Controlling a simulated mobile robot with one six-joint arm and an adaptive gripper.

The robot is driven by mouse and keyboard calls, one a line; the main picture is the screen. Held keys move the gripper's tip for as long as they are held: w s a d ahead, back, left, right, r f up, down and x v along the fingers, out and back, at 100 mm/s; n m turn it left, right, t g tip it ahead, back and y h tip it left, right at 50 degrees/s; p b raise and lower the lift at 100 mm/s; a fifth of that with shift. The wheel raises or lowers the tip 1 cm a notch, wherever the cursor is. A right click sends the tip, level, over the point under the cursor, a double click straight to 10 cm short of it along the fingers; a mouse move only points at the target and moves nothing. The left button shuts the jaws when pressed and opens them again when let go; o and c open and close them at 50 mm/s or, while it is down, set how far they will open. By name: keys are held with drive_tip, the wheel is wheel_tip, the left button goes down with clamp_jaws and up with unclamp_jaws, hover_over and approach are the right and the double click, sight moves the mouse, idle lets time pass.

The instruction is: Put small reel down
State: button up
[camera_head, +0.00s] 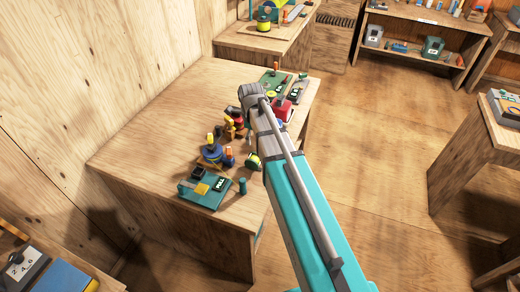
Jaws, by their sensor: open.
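Several small reel-like items stand close together on the wooden table (150,120). One is a blue piece with yellow and orange parts (212,153); a dark and red one (233,113) stands farther back. I cannot tell which is the small reel. My gripper (249,130) is over the table's right part, beside this cluster, at the end of my teal and grey arm. It is open, but the arm largely hides it. I see nothing held in it, and its fingertips are too small to make out.
A teal tray with a yellow piece (201,189) lies near the table's front edge. A round black and yellow item (253,162) is close to my arm. A green tray (272,82) and a red item (283,108) are at the back right. The table's left half is clear.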

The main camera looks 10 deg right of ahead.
drive_tip(key=s+n, duration=1.5)
drive_tip(key=n, duration=0.9)
drive_tip(key=shift+s+d+n, duration=0.3)
drive_tip(key=shift+d+n, duration=0.1)
drive_tip(key=shift+d, duration=0.05)
